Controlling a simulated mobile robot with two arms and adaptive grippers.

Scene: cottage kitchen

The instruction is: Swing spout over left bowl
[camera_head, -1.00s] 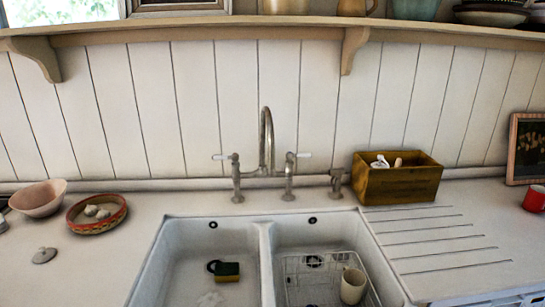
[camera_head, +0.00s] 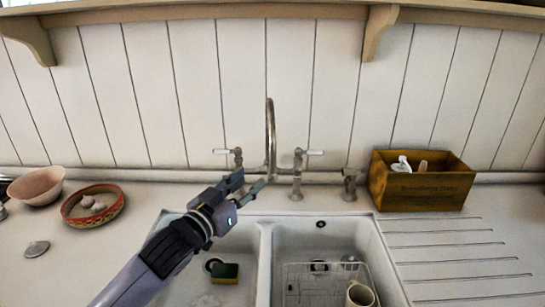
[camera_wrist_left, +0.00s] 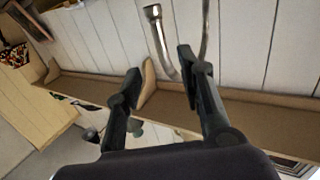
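The metal tap has a tall arched spout (camera_head: 270,125), seen almost edge-on in the head view, roughly in line with the divider between the bowls. The left bowl (camera_head: 185,285) of the white sink is partly covered by my left arm. My left gripper is open, just in front of the tap and slightly left of the spout. In the left wrist view the spout (camera_wrist_left: 158,42) shows between and beyond the spread fingers (camera_wrist_left: 160,76). I cannot tell whether they touch it. My right gripper is not in view.
White-handled taps (camera_head: 298,170) flank the spout. A green-and-yellow sponge (camera_head: 225,272) lies in the left bowl. The right bowl (camera_head: 300,247) holds a wire rack and a mug (camera_head: 359,295). A wooden box (camera_head: 420,190) stands right, and a patterned dish (camera_head: 93,207) left.

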